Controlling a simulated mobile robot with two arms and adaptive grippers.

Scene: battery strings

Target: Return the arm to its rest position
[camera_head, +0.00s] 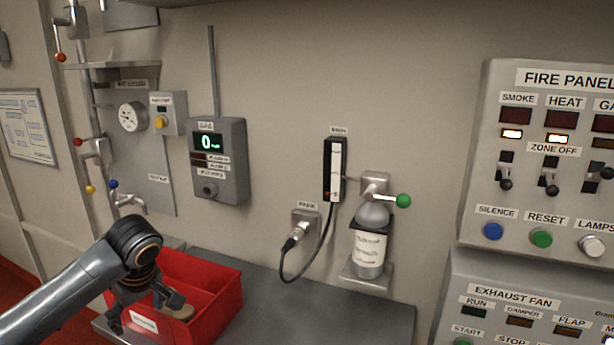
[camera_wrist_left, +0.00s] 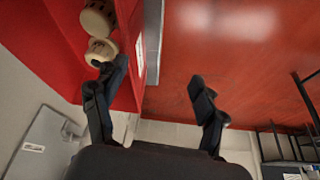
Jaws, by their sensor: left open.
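My left arm (camera_head: 70,290) comes in from the lower left in the head view. Its gripper (camera_head: 145,312) points down at the front of a red bin (camera_head: 225,303) on the grey counter. Two beige round objects (camera_wrist_left: 97,20) show inside the bin. My right gripper is in neither view.
The grey counter (camera_head: 330,318) is clear right of the bin. A bottle (camera_head: 370,250) stands in a wall bracket, with a black cable (camera_head: 287,277) plugged in beside it. A gas meter (camera_head: 219,162), pipes and valves line the wall at left; the fire panel (camera_head: 540,155) is at right.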

